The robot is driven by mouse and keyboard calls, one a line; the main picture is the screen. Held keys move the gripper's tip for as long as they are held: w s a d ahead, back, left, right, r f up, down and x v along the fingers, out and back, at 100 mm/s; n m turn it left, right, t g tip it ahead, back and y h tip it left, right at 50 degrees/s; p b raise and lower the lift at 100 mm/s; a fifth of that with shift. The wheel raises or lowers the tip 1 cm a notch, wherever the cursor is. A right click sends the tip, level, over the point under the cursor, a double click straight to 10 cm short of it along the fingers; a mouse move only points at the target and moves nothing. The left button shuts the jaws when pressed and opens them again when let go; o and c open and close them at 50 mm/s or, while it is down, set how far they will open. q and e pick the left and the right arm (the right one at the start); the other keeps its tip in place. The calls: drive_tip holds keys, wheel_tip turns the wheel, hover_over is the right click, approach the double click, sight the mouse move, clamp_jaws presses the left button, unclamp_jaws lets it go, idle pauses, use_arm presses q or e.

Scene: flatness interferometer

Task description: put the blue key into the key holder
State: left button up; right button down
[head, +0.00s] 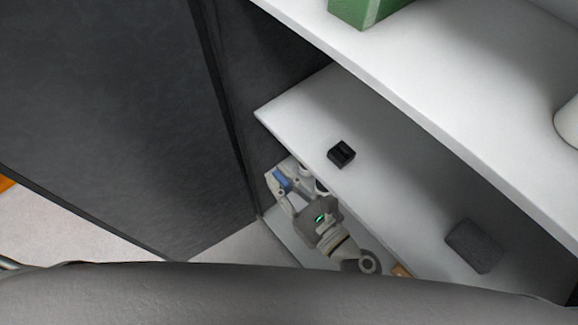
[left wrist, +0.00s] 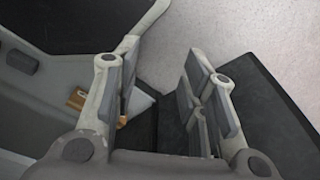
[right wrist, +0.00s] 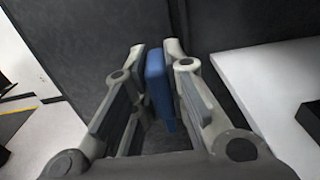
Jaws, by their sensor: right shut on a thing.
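My right gripper (head: 289,180) is shut on the blue key (head: 281,178), beside the front edge of the middle shelf. In the right wrist view, the blue key (right wrist: 159,88) stands between the fingertips as a flat blue slab. A small black block with a recess in its top, which looks like the key holder (head: 341,154), sits near the front edge of the middle shelf. The key is apart from it, to its left and lower in the picture. My left gripper (left wrist: 158,85) is open and empty in the left wrist view.
The white middle shelf (head: 400,190) also carries a dark grey block (head: 474,246) at the right. An upper white shelf (head: 430,75) holds a green box (head: 362,10). A dark panel (head: 110,110) stands at the left. The shelf around the black block is clear.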

drive_tip(key=shift+w+d, duration=0.2)
drive_tip(key=shift+w, duration=0.05)
drive_tip(key=shift+w+d, duration=0.15)
drive_tip(key=w+d, duration=0.4)
drive_tip(key=w+d+f+b, duration=0.1)
drive_tip(key=w+d, duration=0.8)
drive_tip(key=shift+d+f, duration=0.1)
drive_tip(key=shift+f, duration=0.3)
use_arm(q)
drive_tip(key=shift+s+a+f+b, duration=0.3)
drive_tip(key=shift+s+f+b, duration=0.1)
drive_tip(key=shift+f, duration=0.2)
drive_tip(key=shift+s+a+f+b, duration=0.25)
drive_tip(key=shift+s+a+f, duration=0.1)
drive_tip(key=shift+f, duration=0.2)
use_arm(e)
drive_tip(key=shift+f, duration=0.3)
idle(0.4)
